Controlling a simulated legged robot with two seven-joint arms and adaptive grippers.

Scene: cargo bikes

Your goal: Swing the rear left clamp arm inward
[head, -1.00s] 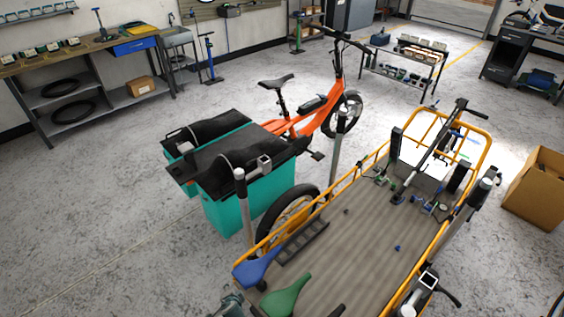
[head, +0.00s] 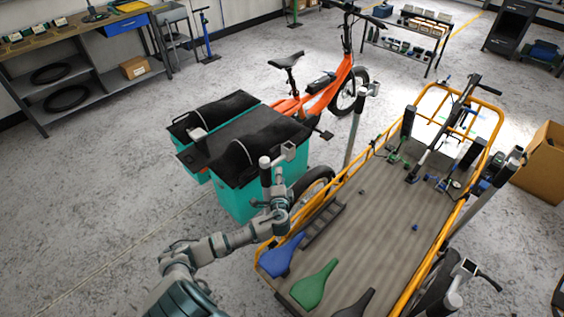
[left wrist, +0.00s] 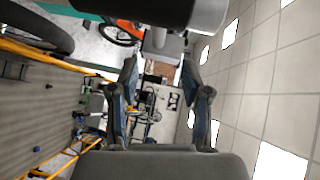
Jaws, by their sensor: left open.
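The near left post (head: 265,170) is a grey upright with a rounded cap, beside the cargo bed's left rail. Its short clamp arm (head: 287,151) ends in a square block and points to the right and slightly away. My left gripper (head: 276,192) is just below this clamp, with its fingers partly hidden by my wrist. In the left wrist view its fingers (left wrist: 160,80) are spread apart and empty. The grey cylinder (left wrist: 185,14) and square block (left wrist: 160,46) of the clamp lie just beyond the fingertips. Contact cannot be made out. My right gripper is not in view.
Similar posts stand at the far left (head: 357,125), far right (head: 495,195) and near right (head: 458,285). An orange bike with teal panniers (head: 233,203) stands close on the left.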

